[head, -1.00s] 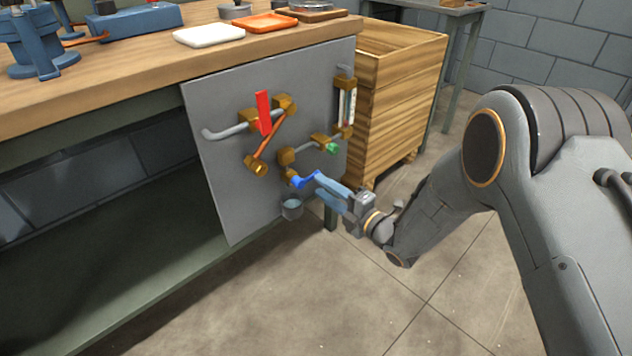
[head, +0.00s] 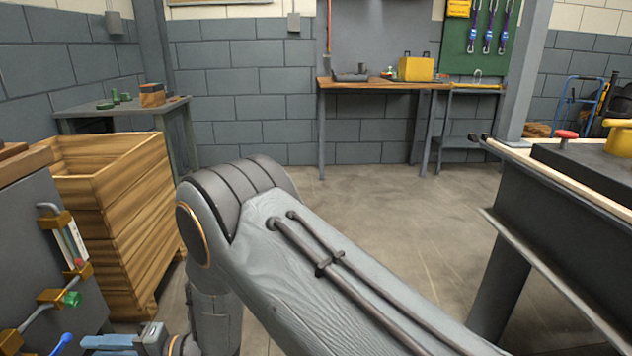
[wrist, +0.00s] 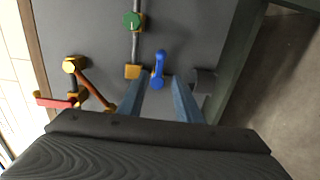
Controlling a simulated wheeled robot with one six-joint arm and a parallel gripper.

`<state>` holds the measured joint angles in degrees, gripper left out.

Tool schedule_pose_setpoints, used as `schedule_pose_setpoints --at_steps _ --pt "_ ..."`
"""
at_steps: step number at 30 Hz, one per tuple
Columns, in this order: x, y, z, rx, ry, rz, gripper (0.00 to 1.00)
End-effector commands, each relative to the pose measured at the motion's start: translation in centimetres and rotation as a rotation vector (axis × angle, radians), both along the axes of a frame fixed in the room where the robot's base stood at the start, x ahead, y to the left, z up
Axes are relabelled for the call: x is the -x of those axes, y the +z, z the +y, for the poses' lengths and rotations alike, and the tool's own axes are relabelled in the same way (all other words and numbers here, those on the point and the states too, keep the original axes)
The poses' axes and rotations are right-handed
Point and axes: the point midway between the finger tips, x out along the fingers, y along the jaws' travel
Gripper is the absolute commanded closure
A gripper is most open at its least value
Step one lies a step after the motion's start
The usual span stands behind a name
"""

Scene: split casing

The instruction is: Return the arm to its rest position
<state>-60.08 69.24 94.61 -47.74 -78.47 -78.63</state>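My gripper (head: 98,345) is at the lower left of the head view, in front of the grey panel (head: 30,260). In the wrist view its two blue fingers (wrist: 159,92) are apart, with nothing gripped between them. A blue lever (wrist: 158,70) on the panel lies just beyond the fingertips, centred between them. It also shows in the head view (head: 62,343), just left of the fingertips. My arm reaches from the lower right, bent at the elbow.
The panel carries a green knob (wrist: 132,20), a red handle (wrist: 55,101) and brass fittings with pipes. A wooden crate (head: 115,210) stands beside it. A dark bench (head: 540,235) is at the right. Open floor (head: 400,220) lies between.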

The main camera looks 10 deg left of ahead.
Motion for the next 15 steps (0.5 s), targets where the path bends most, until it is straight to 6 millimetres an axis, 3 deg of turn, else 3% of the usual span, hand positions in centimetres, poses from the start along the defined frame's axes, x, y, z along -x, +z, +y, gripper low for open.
schedule_pose_setpoints --at_steps 5,8,11,15 --pt "-4.6 2.1 -0.4 0.11 -0.124 0.055 0.69" --pt "-9.1 3.8 -1.8 0.226 -0.264 0.134 0.69" --pt "-13.4 5.4 -4.6 0.341 -0.425 0.242 0.69" --pt "-18.3 7.6 -10.1 0.475 -0.659 0.419 0.69"
